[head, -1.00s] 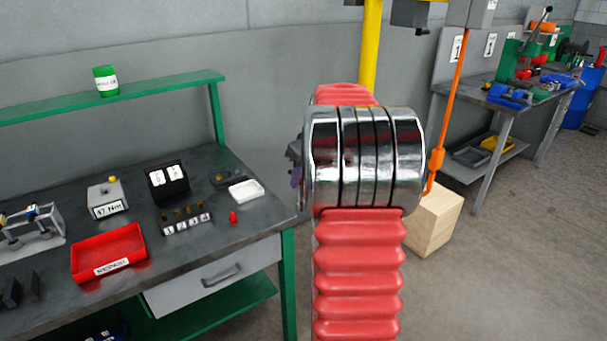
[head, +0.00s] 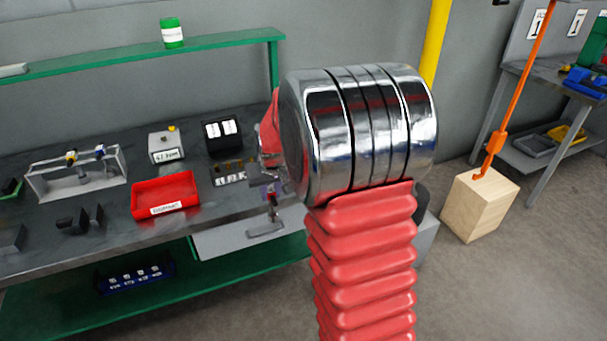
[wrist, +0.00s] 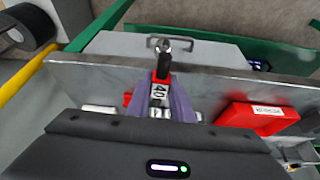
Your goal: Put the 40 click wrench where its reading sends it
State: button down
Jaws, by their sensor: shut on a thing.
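My gripper (wrist: 162,92) has purple fingers and is shut on the 40 click wrench (wrist: 160,74). The wrench has a black grip, a red band, a white label reading 40 and a shiny metal end. In the head view the wrench (head: 272,208) shows small at the bench's front edge, above the drawer, with my arm hiding most of the gripper. A grey tester (head: 168,146) on the bench has a yellow knob and a display that seems to read 47 Nm.
The bench (head: 110,225) also holds a black box with two white cards (head: 221,138), a row of numbered posts (head: 229,174) and a metal rack (head: 75,175). A green shelf (head: 225,40) bears a green tin (head: 172,34).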

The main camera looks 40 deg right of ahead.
jog(key=a+f+n+y, duration=0.1)
jog(key=a+f+n, duration=0.2)
jog(key=a, duration=1.6)
jog(key=shift+s, duration=0.3)
jog(key=shift+d, duration=0.1)
